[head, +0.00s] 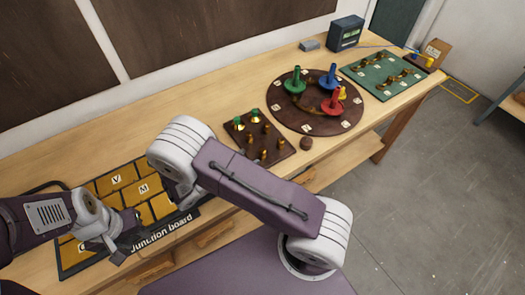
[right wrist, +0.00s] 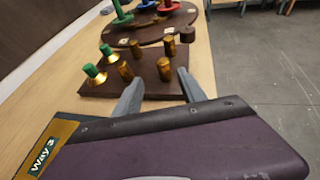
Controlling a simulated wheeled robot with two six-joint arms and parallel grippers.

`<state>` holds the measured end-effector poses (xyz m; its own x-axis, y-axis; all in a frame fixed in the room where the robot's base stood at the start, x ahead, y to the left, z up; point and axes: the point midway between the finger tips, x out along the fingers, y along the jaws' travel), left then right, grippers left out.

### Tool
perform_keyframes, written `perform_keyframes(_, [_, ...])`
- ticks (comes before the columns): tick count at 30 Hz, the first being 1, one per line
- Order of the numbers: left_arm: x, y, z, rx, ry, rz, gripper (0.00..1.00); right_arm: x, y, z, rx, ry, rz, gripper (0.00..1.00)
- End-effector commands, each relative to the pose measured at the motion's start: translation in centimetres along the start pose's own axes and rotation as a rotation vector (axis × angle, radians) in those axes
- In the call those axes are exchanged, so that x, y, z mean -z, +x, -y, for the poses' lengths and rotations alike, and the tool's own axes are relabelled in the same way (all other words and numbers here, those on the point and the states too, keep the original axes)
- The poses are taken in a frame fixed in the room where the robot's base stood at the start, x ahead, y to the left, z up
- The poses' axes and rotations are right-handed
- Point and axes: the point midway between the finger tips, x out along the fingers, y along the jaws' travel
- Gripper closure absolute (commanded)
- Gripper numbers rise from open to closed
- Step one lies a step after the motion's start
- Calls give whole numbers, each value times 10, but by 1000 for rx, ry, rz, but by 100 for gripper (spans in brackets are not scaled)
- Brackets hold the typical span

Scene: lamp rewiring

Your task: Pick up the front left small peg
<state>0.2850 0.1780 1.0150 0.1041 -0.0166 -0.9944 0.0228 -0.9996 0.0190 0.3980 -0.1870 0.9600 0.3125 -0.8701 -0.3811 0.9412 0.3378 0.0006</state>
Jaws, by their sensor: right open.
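A dark brown peg board (head: 276,158) lies on the bench right of the junction board, holding several small brass pegs. A front peg (head: 263,154) is plain brass. Two pegs (head: 239,123) have green tops; they also show at left in the right wrist view (right wrist: 94,74). My right gripper (right wrist: 160,90) is open and empty, its fingers pointing toward the peg board, with a brass peg (right wrist: 164,69) beyond them. In the head view my right arm largely hides this gripper. My left gripper (head: 125,240) is over the junction board; its jaw opening is unclear.
The junction board (head: 75,262) with yellow tiles lies below both arms. A round brown board (head: 300,122) with green, blue and red spools stands beyond the peg board. A small brown knob (head: 306,143) sits near the bench edge. A green board (head: 372,72) lies farther right.

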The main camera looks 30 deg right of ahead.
Motion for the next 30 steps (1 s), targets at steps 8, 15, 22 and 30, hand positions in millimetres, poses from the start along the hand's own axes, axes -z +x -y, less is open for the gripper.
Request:
perform_keyframes(8, [1, -6, 0, 0, 0, 0, 64, -1, 26, 2, 3, 0, -1, 52])
perform_keyframes(15, [2, -21, 0, 0, 0, 0, 64, -8, 62, 11, 9, 0, -2, 52])
perform_keyframes(22, [2, -22, 0, 0, 0, 0, 64, -5, 78, 9, 4, 3, -2, 52])
perform_keyframes(30, [2, -21, 0, 0, 0, 0, 64, -5, 77, 9, 4, 2, -2, 93])
